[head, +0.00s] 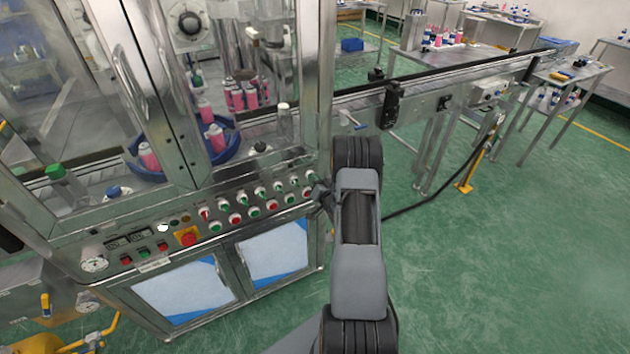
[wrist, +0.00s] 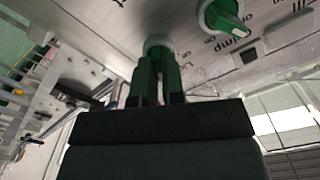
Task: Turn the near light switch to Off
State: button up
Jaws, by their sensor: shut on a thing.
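My gripper (wrist: 158,62) reaches up to the control panel in the wrist view, its two fingers close together on a round switch (wrist: 158,42) with a pale collar. The fingers cover most of this switch, so its pointer setting and its label cannot be read. In the head view my gripper (head: 322,194) is at the right end of the panel's switch rows, partly hidden by my arm. A green-and-white rotary switch (wrist: 222,17), with small on/off lettering, sits to the right in the wrist view, apart from the fingers.
The steel panel (head: 170,262) carries several red and green switches and a red emergency button (head: 188,238). Glass doors enclose cans above it. A conveyor (head: 440,82) runs off to the right. The green floor (head: 500,260) at right is clear, apart from a yellow-footed post and cable.

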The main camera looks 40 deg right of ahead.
grip_shut()
jog(key=shift+b, duration=0.3)
jog(key=shift+a+n+b, duration=0.2)
jog(key=shift+n+b, duration=5.8)
jog(key=shift+b, duration=3.3)
jog(key=o, duration=0.6)
grip_release()
